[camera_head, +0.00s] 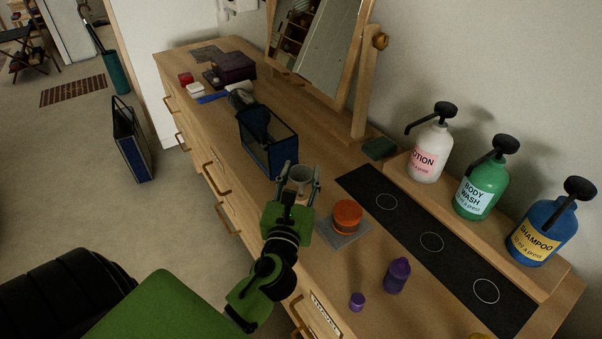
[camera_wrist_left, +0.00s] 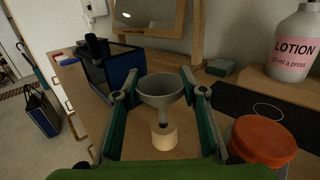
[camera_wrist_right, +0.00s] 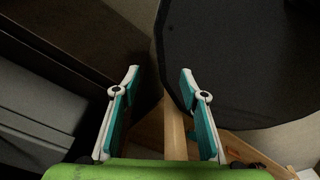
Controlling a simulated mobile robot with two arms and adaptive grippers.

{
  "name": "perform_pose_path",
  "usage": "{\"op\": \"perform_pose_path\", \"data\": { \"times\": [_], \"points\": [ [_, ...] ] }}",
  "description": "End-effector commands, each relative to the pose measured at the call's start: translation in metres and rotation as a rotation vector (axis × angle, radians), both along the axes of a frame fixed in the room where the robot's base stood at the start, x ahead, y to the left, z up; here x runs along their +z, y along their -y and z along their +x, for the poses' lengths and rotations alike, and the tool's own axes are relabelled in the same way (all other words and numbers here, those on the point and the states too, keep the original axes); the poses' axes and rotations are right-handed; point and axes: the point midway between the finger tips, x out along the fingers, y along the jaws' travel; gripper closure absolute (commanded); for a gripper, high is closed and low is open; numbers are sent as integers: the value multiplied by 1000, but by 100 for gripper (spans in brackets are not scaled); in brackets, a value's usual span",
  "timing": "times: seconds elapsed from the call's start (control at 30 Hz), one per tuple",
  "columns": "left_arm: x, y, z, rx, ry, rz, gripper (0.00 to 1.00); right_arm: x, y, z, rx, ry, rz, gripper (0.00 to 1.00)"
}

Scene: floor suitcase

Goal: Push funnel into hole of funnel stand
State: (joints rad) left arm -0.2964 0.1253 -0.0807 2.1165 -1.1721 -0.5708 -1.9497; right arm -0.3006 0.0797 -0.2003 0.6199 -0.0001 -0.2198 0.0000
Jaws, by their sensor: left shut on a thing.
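A grey funnel (camera_head: 300,173) is upright between the fingers of my left gripper (camera_head: 298,182), over the dresser top. In the left wrist view the funnel (camera_wrist_left: 161,88) has its wide cup between the teal fingers, which are shut on its sides. Its narrow spout points down at a small tan cylindrical funnel stand (camera_wrist_left: 164,138). The spout's lower end meets the stand's top in this view; how deep it sits in the hole cannot be told. My right gripper (camera_wrist_right: 160,85) is open and empty, away from the dresser top, beside a dark panel.
An orange-lidded jar (camera_head: 347,214) on a grey square mat stands right of the left gripper. A blue mesh organizer (camera_head: 268,145) is behind it.

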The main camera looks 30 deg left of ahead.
Motion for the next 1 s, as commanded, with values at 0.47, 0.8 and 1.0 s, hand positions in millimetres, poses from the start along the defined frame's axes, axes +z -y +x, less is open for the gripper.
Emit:
{"op": "perform_pose_path", "data": {
  "times": [0.47,0.8,1.0],
  "points": [
    [0,0,0,-1,0,0,70,2,-1,0,-1,1,1,60],
    [-4,0,0,0,0,1,70,-1,-1,0,-1,1,1,60],
    [-8,0,0,0,0,1,70,-4,-1,0,-1,1,1,60]
  ]
}}
